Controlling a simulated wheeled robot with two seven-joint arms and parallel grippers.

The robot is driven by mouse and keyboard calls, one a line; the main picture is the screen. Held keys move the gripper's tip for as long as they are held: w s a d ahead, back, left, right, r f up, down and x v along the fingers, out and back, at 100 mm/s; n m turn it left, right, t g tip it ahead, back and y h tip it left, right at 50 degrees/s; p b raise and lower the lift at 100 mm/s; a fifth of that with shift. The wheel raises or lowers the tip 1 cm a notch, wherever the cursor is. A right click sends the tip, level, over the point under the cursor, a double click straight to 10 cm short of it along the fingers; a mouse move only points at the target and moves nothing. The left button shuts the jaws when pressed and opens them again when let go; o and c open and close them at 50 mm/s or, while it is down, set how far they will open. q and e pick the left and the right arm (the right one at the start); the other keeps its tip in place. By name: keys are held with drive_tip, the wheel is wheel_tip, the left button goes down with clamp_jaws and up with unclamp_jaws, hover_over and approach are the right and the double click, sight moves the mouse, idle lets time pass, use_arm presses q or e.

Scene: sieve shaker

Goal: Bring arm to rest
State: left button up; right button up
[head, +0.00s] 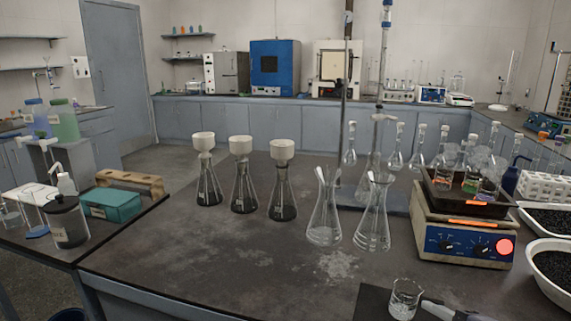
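Neither of my grippers can be made out in the head view. The shaker (462,243), a beige box with a blue control panel, two black knobs and a lit red spot, stands on the right of the dark bench (190,262). Its dark top tray (440,190) carries several glass flasks, some with coloured liquid. A grey piece (443,311) with a dark part beside it is cut off by the bottom edge, and I cannot tell what it is.
Three flasks with white funnels (241,180) and two clear flasks (324,222) stand mid-bench. A small beaker (404,298) stands on a dark mat at the front. White trays of black granules (553,266) line the right edge. The bench's front left is clear.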

drive_tip(key=s+a+f+n+g, duration=0.2)
drive_tip(key=s+f+n+g, duration=0.3)
drive_tip(key=n, duration=0.4)
drive_tip(key=s+a+f+n+g, duration=0.2)
drive_tip(key=s+a+f+n, duration=0.15)
drive_tip(key=s+n, duration=0.5)
wheel_tip(320, 180, up, 18)
drive_tip(key=w+p, duration=0.1)
drive_tip(key=p, duration=1.7)
drive_tip(key=shift+d+y, duration=0.4)
